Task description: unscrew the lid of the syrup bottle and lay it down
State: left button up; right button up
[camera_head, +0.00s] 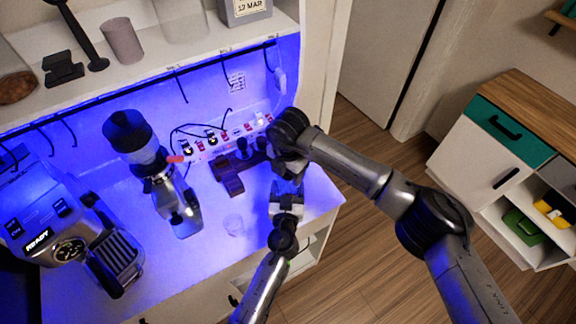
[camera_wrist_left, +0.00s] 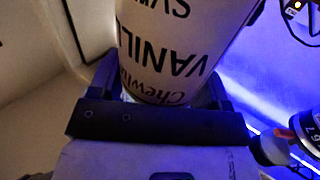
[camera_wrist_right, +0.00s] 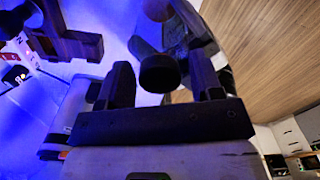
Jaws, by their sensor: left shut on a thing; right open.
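The syrup bottle (camera_wrist_left: 165,45) is white with dark "VANILLA" lettering and fills the left wrist view. My left gripper (camera_head: 287,198) is shut on its body and holds it near the right end of the counter (camera_head: 215,255). My right gripper (camera_head: 289,168) comes in over the bottle from the right. In the right wrist view, a round dark lid (camera_wrist_right: 160,73) lies between its two open fingers, with gaps on both sides. In the head view, the bottle and lid are mostly hidden by the grippers.
A dark wooden stand (camera_head: 229,180), a grinder (camera_head: 140,150) and an espresso machine (camera_head: 75,240) are farther left. A power strip (camera_head: 225,138) runs behind, under a shelf (camera_head: 150,62). Bare counter lies in front of the glass.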

jog(key=c, duration=0.9)
jog(key=n, duration=0.5)
jog(key=shift+n, duration=0.4)
jog(key=n, duration=1.6)
jog(key=shift+n, duration=0.3)
jog(key=shift+r, duration=0.1)
jog(key=o, duration=1)
